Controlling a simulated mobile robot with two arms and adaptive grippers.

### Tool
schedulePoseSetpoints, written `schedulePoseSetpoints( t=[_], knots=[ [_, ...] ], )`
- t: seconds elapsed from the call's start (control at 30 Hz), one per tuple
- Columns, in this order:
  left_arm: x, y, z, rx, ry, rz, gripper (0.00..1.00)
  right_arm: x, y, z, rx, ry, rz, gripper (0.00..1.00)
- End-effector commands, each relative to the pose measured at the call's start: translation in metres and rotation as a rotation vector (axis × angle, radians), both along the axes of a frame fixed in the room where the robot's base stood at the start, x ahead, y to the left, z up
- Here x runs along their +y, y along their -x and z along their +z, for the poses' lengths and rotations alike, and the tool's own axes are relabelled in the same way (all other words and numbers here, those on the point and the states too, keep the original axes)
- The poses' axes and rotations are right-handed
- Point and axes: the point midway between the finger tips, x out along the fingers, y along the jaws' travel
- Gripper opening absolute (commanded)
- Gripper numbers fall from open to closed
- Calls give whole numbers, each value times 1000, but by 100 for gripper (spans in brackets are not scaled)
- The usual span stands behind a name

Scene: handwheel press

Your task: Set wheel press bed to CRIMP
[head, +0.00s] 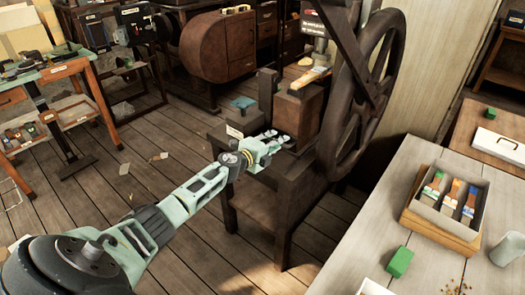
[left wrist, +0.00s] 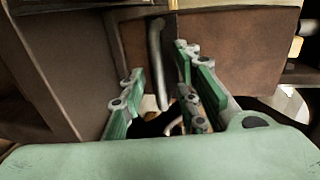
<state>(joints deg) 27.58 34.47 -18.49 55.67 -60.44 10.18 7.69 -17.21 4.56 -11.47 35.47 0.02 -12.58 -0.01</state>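The wheel press (head: 298,118) stands in the middle of the head view, a dark brown body on a bench-like frame with a large handwheel (head: 347,135) on its right. My left gripper (head: 280,140) is at the near side of the press body, low down. In the left wrist view its fingers (left wrist: 158,92) are open, one on each side of a grey upright lever (left wrist: 157,62) in front of a brown panel. Contact with the lever cannot be told. The lever's lower end is partly hidden, and no CRIMP mark is readable. My right gripper is not in view.
A pale table (head: 448,165) at the right holds a box of brushes (head: 450,199) and a green block (head: 399,262). A workbench (head: 42,75) with tools stands at the left. The plank floor (head: 150,190) between is mostly clear, with small scraps.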

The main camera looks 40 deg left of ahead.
Motion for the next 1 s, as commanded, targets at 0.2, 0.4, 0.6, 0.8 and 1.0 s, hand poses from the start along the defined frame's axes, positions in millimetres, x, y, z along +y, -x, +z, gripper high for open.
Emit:
schedulePoseSetpoints(
  t=[0.2, 0.4, 0.6, 0.8, 1.0],
  knots=[
    [2, 31, 5, 2, -4, -5, 29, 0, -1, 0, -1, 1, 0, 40],
    [2, 62, 11, 3, -1, -6, 29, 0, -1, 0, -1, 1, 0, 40],
    [4, 86, 16, 3, 2, -5, 29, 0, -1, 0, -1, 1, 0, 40],
    [4, 96, 19, 2, 3, -5, 29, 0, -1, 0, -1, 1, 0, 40],
    [4, 97, 20, 1, 3, -4, 29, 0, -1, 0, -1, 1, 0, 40]
  ],
)
